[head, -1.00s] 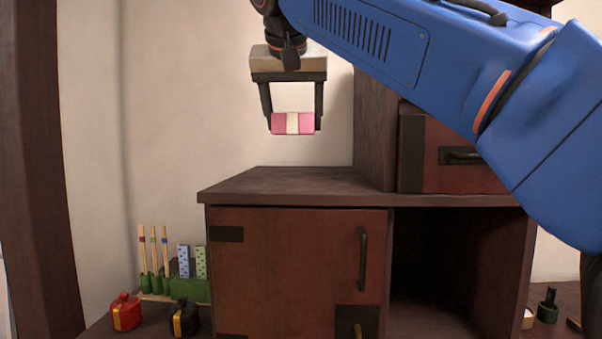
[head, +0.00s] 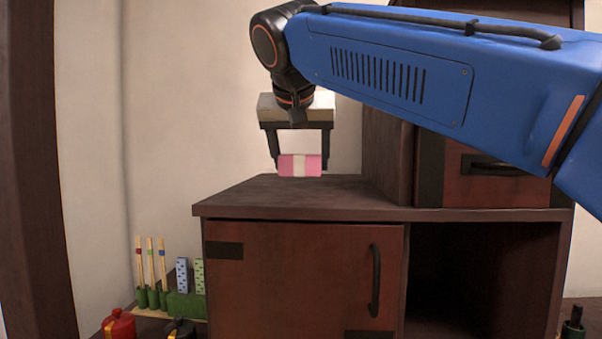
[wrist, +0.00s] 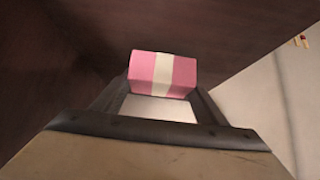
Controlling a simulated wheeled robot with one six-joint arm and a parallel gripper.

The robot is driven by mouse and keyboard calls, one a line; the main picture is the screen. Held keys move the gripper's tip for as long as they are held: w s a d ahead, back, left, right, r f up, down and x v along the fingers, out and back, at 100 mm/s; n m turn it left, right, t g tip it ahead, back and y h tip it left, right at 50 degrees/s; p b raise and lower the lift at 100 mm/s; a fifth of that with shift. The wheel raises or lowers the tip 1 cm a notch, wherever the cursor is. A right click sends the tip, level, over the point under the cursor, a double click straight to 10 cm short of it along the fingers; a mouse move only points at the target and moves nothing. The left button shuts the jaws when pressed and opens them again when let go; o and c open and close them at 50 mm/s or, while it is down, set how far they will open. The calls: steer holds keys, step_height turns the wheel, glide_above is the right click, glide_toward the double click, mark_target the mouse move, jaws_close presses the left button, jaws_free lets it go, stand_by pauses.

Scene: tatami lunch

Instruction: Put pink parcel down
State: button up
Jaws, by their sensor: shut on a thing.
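The pink parcel (head: 286,166) has a pale band around its middle. My gripper (head: 300,164) is shut on it, with one dark finger at each side. In the head view the parcel shows just above the top of the dark wooden cabinet (head: 330,196), near its left part. I cannot tell whether it touches that top. In the wrist view the parcel (wrist: 149,71) sits level between the fingers, with the dark wood behind it.
The cabinet has a closed red-brown door (head: 290,280) with a black handle and an open dark compartment at right. A raised drawer section (head: 495,180) stands on the top's right.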

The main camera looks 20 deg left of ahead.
mark_target(301, 173)
steer(key=shift+f, duration=1.5)
steer(key=shift+f, duration=0.15)
steer(key=o, duration=1.1)
steer(key=shift+r, duration=0.25)
steer(key=v, duration=1.2)
